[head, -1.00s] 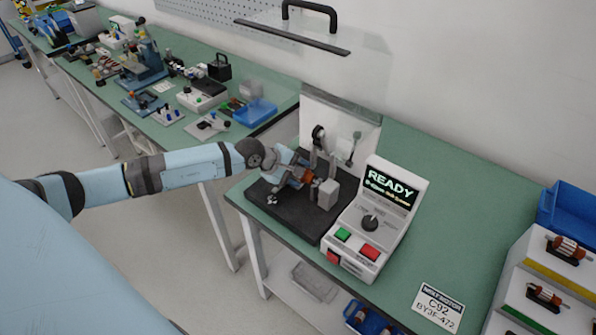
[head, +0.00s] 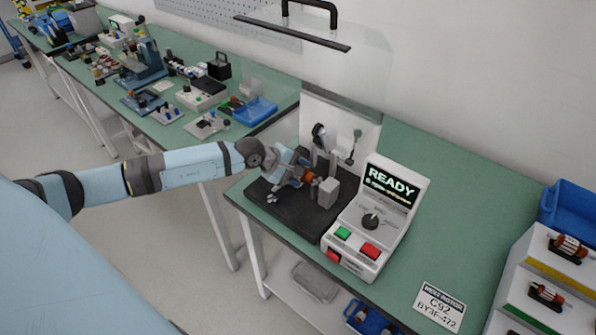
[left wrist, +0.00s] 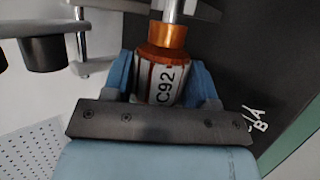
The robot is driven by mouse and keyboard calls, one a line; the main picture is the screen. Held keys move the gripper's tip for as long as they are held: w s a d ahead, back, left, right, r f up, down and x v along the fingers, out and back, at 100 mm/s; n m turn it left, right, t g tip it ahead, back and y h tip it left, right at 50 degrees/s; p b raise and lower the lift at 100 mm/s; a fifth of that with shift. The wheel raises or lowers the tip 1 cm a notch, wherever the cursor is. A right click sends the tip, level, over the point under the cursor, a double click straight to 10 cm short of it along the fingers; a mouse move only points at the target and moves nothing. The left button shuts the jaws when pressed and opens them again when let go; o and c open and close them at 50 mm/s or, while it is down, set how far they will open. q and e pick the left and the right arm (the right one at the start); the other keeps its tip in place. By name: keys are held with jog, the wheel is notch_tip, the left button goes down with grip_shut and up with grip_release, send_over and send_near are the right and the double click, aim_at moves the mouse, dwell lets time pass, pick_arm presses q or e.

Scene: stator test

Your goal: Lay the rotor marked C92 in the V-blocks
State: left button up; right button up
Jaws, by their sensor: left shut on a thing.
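The rotor marked C92 (left wrist: 165,82) is held in my left gripper (left wrist: 163,88), its C92 label facing the wrist camera. Its copper-coloured collar and steel shaft point to the top of that view. In the head view my left gripper (head: 300,176) is shut on the rotor (head: 309,176) over the black test base (head: 290,210). The V-blocks are largely hidden by the gripper and rotor; a grey block (head: 328,192) stands just right of the rotor. I cannot tell whether the shaft touches the supports. My right gripper is not in view.
A test console (head: 375,225) reading READY stands right of the base. Racked rotors (head: 568,248) and a blue bin (head: 570,215) are at the right. A clear cover with a black handle (head: 309,10) is raised above.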

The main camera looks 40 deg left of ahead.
pick_arm(q)
jog(key=shift+r, duration=0.1)
jog(key=o, duration=1.3)
jog(key=shift+o, duration=0.5)
jog(key=shift+d, duration=0.1)
jog(key=shift+s+f, duration=0.1)
jog(key=shift+f, duration=0.1)
jog(key=b+v, duration=0.1)
jog(key=v, duration=1.3)
jog(key=shift+d+r, duration=0.1)
jog(key=shift+r, duration=0.05)
